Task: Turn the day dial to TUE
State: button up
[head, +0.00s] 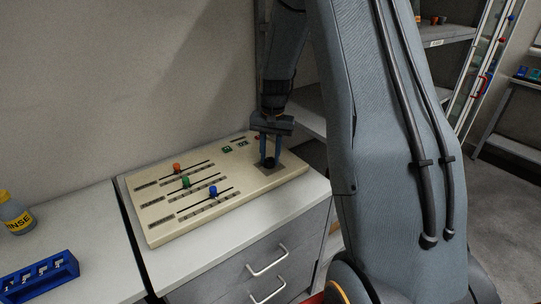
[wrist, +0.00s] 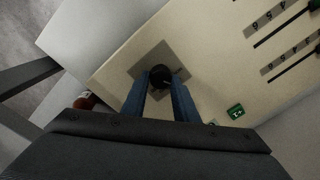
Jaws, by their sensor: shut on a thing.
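The day dial (wrist: 160,72) is a round black knob on a grey square plate (wrist: 150,58) at one end of the cream control panel (head: 228,199). In the head view the dial (head: 269,162) sits at the panel's right end, partly behind my fingers. My gripper (head: 269,155) points down at it from above. In the wrist view my gripper (wrist: 161,84) has its two blue fingers shut on the dial's sides. A small light line shows on the dial's top. I cannot read any day marks around it.
Shelving is at right.

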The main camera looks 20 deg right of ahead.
aim_at(271, 159)
jog(key=shift+n, duration=0.3)
jog(key=o, duration=1.1)
jog(key=shift+c, duration=0.2)
jog(key=shift+s+d+r+b, duration=0.1)
jog(key=shift+r+b, duration=0.35)
jog(key=shift+r, duration=1.55)
jog(key=shift+d+r+b, duration=0.1)
jog(key=shift+r+b, duration=0.35)
jog(key=shift+r, duration=1.5)
jog(key=s+a+f+n, duration=0.2)
jog(key=s+a, duration=0.4)
jog(key=s, duration=0.5)
jog(key=s+a+f+n, duration=0.2)
jog(key=s+a+n, duration=0.2)
jog(key=s+a, duration=0.3)
jog(key=s, duration=0.5)
jog(key=shift+n+t, duration=0.3)
jog(key=shift+n, duration=0.1)
